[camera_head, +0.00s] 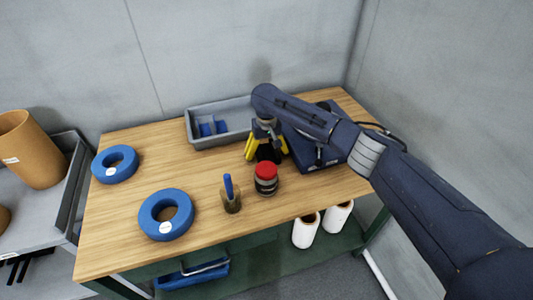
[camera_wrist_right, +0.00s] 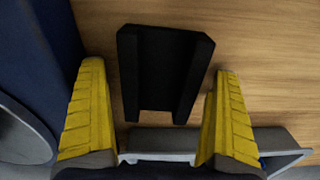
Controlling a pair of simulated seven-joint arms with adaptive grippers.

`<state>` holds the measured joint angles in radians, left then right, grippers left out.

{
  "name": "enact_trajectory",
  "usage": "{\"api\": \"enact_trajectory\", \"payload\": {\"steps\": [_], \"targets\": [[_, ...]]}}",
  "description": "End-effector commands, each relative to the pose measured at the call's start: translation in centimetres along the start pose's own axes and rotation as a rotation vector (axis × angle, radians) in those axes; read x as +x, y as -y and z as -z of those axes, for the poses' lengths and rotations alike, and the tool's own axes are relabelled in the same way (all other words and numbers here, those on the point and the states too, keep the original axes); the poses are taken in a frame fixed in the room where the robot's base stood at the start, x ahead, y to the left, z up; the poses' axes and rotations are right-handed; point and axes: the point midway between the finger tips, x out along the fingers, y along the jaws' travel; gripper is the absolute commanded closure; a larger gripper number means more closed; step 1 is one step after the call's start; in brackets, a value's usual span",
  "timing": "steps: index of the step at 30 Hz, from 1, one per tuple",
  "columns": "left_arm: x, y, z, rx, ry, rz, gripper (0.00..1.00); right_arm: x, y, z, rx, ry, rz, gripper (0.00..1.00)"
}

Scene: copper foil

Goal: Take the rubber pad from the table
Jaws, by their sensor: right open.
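The rubber pad is a black, U-shaped piece (camera_wrist_right: 161,60) lying on the wooden table. In the head view it is a dark patch (camera_head: 268,154), partly hidden by my right gripper. My right gripper (camera_head: 267,150) points down over the pad, with its yellow fingers apart. In the right wrist view the open fingers (camera_wrist_right: 160,72) stand on either side of the pad's lower part, with a gap at each side. I cannot tell how high the fingertips are above the table. My left gripper is not in view.
A dark blue device (camera_head: 318,152) stands close on the right, a grey tray (camera_head: 197,142) behind. A red-lidded jar (camera_head: 266,180), a brush (camera_head: 230,195) and blue rings (camera_head: 166,234) (camera_head: 115,178) are on the table (camera_head: 130,203). The table's middle left is clear.

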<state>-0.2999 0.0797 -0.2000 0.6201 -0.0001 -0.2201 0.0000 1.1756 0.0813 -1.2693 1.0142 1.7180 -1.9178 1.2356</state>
Motion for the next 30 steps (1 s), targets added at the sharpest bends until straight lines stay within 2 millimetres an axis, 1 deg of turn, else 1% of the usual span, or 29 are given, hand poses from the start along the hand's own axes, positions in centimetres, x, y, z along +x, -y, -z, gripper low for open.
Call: {"api": "enact_trajectory", "payload": {"steps": [4,5,18,21,30], "targets": [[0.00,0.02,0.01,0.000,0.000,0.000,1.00,-0.01,0.01,0.00,0.000,0.000,0.000,0.02],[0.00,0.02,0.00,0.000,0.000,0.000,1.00,-0.01,0.01,0.00,0.000,0.000,0.000,0.04],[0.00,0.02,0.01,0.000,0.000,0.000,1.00,-0.04,-0.01,0.00,0.000,0.000,0.000,0.55],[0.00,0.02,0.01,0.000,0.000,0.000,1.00,-0.08,0.00,0.03,0.000,-0.001,0.000,0.65],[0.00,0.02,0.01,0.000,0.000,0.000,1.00,-0.28,-0.01,0.04,-0.001,-0.001,0.000,0.65]]}}
